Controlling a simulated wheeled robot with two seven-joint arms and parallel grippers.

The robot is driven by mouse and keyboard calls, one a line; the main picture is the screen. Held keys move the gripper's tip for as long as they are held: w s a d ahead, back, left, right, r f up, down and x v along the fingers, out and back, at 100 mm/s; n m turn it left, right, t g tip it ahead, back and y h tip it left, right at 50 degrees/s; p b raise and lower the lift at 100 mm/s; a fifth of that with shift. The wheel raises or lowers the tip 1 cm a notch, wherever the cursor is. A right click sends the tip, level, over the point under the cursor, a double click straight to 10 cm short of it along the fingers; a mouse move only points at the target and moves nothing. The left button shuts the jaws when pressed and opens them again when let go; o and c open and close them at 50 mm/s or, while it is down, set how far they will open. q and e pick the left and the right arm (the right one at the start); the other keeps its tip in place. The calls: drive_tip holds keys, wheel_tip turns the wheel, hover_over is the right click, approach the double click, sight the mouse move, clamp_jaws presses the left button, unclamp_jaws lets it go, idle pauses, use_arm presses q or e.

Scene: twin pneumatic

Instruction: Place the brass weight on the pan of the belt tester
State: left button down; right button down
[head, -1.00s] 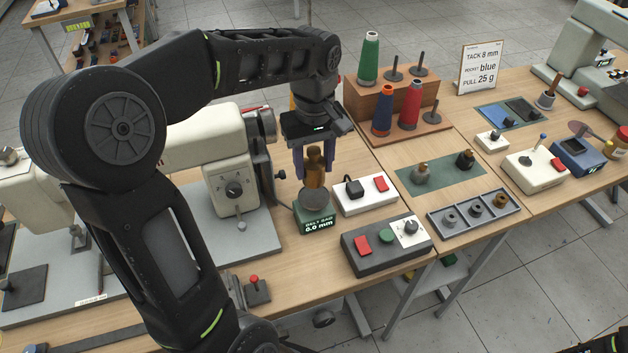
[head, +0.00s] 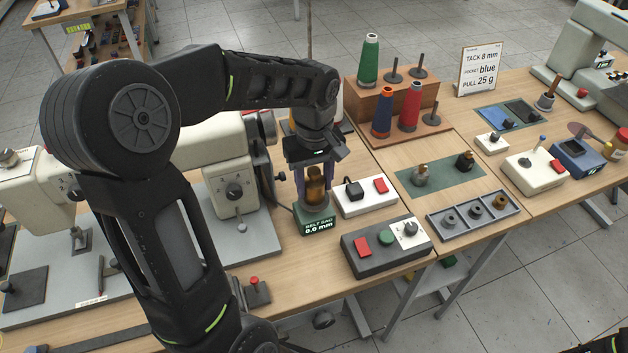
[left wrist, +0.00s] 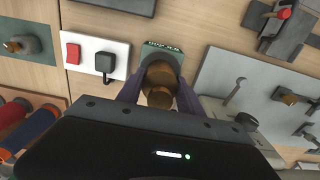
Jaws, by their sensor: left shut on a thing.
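The brass weight (head: 315,184) is upright between the fingers of my left gripper (head: 314,176), which is shut on it. The belt tester (head: 317,224) is a small green box reading "BELT SAG 0.0 mm". Its round grey pan (head: 313,198) is directly under the weight and mostly hidden by it. I cannot tell whether the weight touches the pan. The left wrist view shows the weight (left wrist: 160,82) between the purple fingers, over the tester (left wrist: 165,52).
A white switch box (head: 365,194) with a red rocker stands close right of the tester. A grey control box (head: 386,245) is in front of it. The sewing machine (head: 225,180) is close on the left. A thread stand (head: 392,105) is behind on the right.

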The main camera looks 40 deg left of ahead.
use_arm(q)
drive_tip(key=c, duration=0.8)
unclamp_jaws()
drive_tip(key=shift+o, duration=0.2)
drive_tip(key=shift+r, duration=0.1)
wheel_tip(320, 180, up, 12)
drive_tip(key=shift+f, duration=0.1)
